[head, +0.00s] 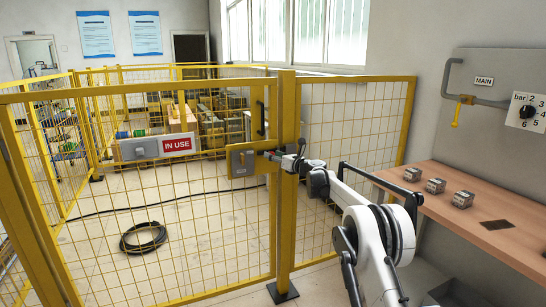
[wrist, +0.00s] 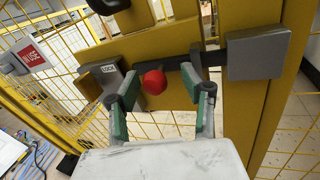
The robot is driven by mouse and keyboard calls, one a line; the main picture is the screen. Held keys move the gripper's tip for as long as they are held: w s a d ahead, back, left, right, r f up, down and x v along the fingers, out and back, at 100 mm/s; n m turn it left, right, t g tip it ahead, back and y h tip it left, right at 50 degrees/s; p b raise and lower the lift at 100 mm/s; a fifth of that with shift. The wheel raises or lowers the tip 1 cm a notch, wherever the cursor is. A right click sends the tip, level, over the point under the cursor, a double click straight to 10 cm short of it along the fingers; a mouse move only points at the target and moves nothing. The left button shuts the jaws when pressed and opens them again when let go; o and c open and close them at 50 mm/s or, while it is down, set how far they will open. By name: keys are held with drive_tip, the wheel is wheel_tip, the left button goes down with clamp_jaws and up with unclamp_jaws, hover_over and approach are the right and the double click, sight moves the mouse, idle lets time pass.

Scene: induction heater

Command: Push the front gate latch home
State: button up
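The front gate (head: 150,235) is a yellow mesh panel standing beside a yellow post (head: 287,215). Its latch has a grey box (head: 242,160) on a yellow plate; in the wrist view this box (wrist: 107,78) carries a small label. A dark bar (wrist: 175,62) with a red knob (wrist: 154,82) runs right toward a grey block (wrist: 258,53) on the post. I cannot tell whether the bar's end is inside the block. My gripper (wrist: 160,73) is open, its green-padded fingers on either side of the knob with visible gaps. In the head view the gripper (head: 277,154) is small at the latch.
An "IN USE" sign (head: 177,145) hangs on the gate. A black handle (head: 261,118) is above the latch. A coiled black hose (head: 143,238) lies on the floor behind the mesh. At right, a wooden bench (head: 475,215) holds three small blocks, below a wall panel with pipe.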

drive_tip(key=shift+s, duration=0.1)
drive_tip(key=v, duration=1.1)
drive_tip(key=shift+s+d, duration=0.2)
drive_tip(key=shift+s, duration=0.1)
drive_tip(key=shift+r, duration=0.15)
drive_tip(key=s+d+r+n+g+h+p, duration=0.15)
drive_tip(key=s+r+n, duration=0.35)
drive_tip(key=s, duration=0.5)
drive_tip(key=s+d+r+n+g+h, duration=0.15)
drive_tip(key=s+r+n, duration=0.3)
drive_tip(key=s, duration=0.55)
drive_tip(key=s+d+r+n+g+h+p, duration=0.15)
drive_tip(key=s+r+n, duration=0.35)
drive_tip(key=s, duration=0.5)
drive_tip(key=s+d+f+n+h, duration=0.2)
drive_tip(key=s+d+f+n, duration=0.1)
drive_tip(key=s, duration=0.9)
drive_tip(key=s+d+f+n+g+h+p, duration=0.1)
drive_tip(key=s+d+f+n+h, duration=0.2)
drive_tip(key=s, duration=0.9)
drive_tip(key=s+d+f+n+h+p, duration=0.1)
drive_tip(key=s+d+f+n+h, duration=0.2)
drive_tip(key=s, duration=0.9)
drive_tip(key=d+f+n, duration=0.1)
drive_tip(key=d+n, duration=0.2)
drive_tip(key=n, duration=0.2)
drive_tip(key=shift+d+f, duration=0.3)
drive_tip(key=shift+f, duration=0.05)
